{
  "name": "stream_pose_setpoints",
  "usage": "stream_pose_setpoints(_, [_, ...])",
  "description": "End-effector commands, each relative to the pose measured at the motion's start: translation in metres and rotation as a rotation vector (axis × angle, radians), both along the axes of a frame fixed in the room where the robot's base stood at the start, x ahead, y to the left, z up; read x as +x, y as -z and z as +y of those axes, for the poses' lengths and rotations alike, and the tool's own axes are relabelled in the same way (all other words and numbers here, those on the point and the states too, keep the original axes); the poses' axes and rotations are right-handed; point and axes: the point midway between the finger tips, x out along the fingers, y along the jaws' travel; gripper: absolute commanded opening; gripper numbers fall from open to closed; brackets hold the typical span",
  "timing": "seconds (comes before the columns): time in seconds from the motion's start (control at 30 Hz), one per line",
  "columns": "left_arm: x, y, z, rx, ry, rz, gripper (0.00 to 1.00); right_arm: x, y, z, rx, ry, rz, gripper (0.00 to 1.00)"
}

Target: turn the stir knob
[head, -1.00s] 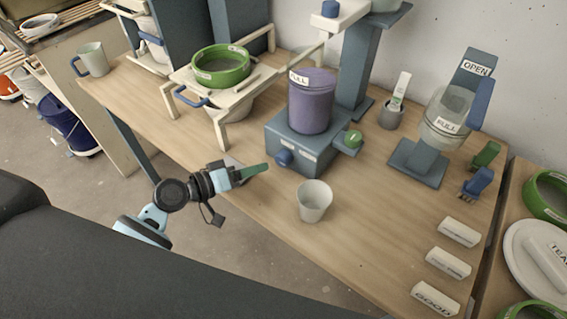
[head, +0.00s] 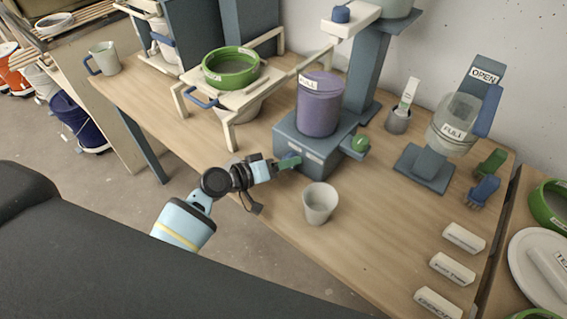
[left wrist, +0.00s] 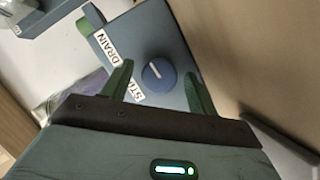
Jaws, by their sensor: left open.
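The stir knob (left wrist: 158,74) is a round blue knob with a pale line across it, on the face of a blue-grey box (head: 310,153). In the left wrist view it lies between the fingertips of my left gripper (head: 287,162), which is open. I cannot tell whether the fingers touch it. A "STIR" label, partly hidden by a finger, and a "DRAIN" label (left wrist: 105,47) are beside it. In the head view the gripper mostly covers the knob. A purple bucket (head: 319,108) marked "FULL" stands on the box. My right gripper is not in view.
A pale cup (head: 320,203) stands close to the right of my left gripper. A green knob (head: 360,143) sticks out at the box's right side. A rack with a green sieve (head: 231,68) stands behind left. The table front is mostly clear.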

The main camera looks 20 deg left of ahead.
Motion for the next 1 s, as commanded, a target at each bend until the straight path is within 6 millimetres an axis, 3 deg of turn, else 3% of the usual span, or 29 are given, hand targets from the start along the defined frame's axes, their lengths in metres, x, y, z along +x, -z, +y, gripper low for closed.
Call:
stream_pose_setpoints(0.07, [0.0,0.0,0.0,0.0,0.0,0.0,0.58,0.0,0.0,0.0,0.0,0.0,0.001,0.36])
stream_pose_setpoints(0.4, [0.0,0.0,0.0,0.0,0.0,0.0,0.15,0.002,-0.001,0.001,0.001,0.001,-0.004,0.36])
stream_pose_setpoints(0.73, [0.0,-0.002,0.0,0.048,0.002,-0.019,0.15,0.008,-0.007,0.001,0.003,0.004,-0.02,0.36])
stream_pose_setpoints(1.0, [0.0,-0.006,-0.001,0.216,0.002,-0.084,0.15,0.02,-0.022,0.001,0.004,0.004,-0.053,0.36])
